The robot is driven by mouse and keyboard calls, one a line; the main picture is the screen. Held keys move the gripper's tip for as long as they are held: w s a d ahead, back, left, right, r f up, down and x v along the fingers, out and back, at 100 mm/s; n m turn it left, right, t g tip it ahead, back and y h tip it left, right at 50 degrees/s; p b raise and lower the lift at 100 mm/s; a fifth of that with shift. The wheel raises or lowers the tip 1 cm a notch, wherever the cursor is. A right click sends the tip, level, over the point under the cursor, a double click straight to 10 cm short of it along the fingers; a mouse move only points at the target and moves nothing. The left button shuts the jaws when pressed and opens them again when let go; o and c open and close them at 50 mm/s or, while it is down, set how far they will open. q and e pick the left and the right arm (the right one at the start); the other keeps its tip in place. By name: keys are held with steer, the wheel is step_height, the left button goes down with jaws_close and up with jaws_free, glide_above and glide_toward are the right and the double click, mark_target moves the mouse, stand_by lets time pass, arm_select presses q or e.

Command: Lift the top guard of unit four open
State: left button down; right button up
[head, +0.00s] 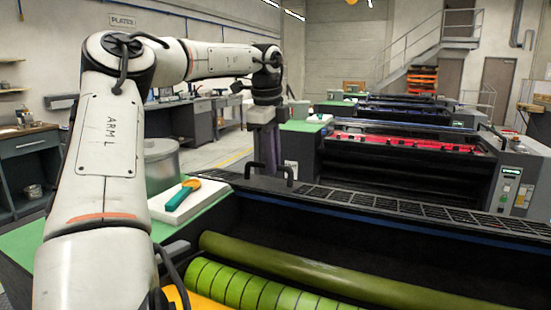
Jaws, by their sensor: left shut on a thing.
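The nearest ink unit, with an olive roller (300,270) and a bright green ringed roller (230,287), fills the lower right. I cannot read a unit number on it. Its dark slatted top guard (400,208) runs along the far side of the open roller bay, with a black bar handle (290,172) at its left end. My left arm reaches over from the left. Its gripper (268,168) points down at that handle and is shut on it; the fingertips are small and partly hidden. My right gripper is not in view.
A white tray (176,207) with a teal-handled tool (180,194) and a metal pot (162,168) stand on the green side top, beneath my left arm. A further unit with red rollers (400,143) stands behind, with more beyond. An aisle lies left.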

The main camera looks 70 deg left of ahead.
arm_select(q)
steer(key=shift+w+a+f, duration=0.1)
steer(key=shift+a+f, duration=0.1)
steer(key=shift+f, duration=0.3)
steer(key=c, duration=2.1)
jaws_free()
steer(key=o, duration=0.3)
steer(key=shift+w+a+f, duration=0.25)
steer(key=shift+a+f, duration=0.05)
steer(key=shift+o, duration=0.2)
steer(key=shift+w+a+f, duration=0.15)
steer(key=shift+w+a, duration=0.05)
steer(key=shift+a, duration=0.05)
steer(key=shift+s+d+r, duration=0.2)
steer(key=shift+d+r, duration=0.15)
steer(key=shift+r, duration=0.5)
step_height(320, 180, up, 9)
steer(key=s+d, duration=0.1)
steer(key=shift+s, duration=0.15)
